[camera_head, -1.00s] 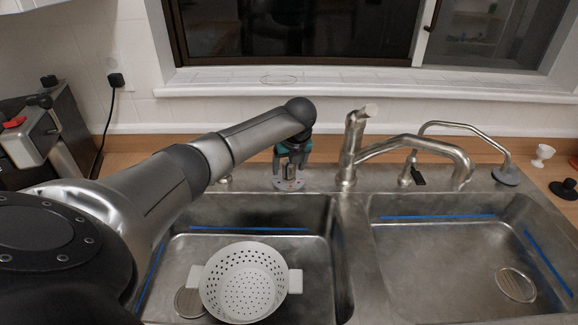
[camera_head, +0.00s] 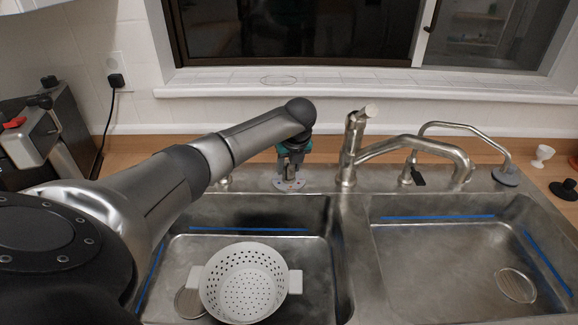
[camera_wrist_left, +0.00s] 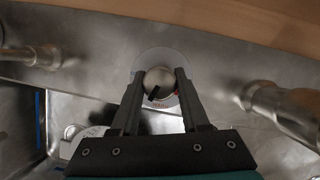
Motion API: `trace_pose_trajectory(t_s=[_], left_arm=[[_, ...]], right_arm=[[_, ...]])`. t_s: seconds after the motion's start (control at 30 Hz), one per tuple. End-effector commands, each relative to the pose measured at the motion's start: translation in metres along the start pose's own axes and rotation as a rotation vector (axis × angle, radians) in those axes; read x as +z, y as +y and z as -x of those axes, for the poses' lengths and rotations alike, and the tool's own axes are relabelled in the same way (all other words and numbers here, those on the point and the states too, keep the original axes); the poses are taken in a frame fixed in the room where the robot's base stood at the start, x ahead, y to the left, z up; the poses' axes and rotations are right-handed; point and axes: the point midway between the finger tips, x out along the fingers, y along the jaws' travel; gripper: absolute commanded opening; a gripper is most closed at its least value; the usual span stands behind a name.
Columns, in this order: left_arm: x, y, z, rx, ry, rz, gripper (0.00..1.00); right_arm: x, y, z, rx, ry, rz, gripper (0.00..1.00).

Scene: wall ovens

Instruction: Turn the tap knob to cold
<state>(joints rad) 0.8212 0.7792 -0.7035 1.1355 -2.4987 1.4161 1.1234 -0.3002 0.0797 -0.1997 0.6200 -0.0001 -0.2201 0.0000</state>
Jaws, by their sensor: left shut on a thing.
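The tap knob (camera_wrist_left: 159,82) is a round metal knob with a black pointer mark, on a pale round plate (camera_wrist_left: 140,66) with a red mark at its right. In the left wrist view my left gripper (camera_wrist_left: 160,76) has one finger on each side of the knob and is shut on it. In the head view my left gripper (camera_head: 291,172) is at the back rim of the sink, left of the tap (camera_head: 347,150). There the fingers and my arm mostly hide the knob. My right gripper is not in view.
The double sink (camera_head: 345,205) has a white colander (camera_head: 245,283) in its left basin; the right basin is empty. The tap's spout reaches over to the right. A thin curved faucet (camera_head: 465,127) stands further right. A window sill runs behind.

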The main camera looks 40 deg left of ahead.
Motion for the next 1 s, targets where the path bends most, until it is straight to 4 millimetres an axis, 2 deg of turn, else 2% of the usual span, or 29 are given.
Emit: trace_pose_trajectory(t_s=[0.37,1.0], left_arm=[[0.001,0.002,0.000,-0.046,-0.002,-0.113,0.00],[0.002,0.002,0.000,-0.225,-0.003,-0.542,0.00]], right_arm=[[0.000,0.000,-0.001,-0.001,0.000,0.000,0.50],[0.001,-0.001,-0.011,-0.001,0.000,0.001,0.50]])
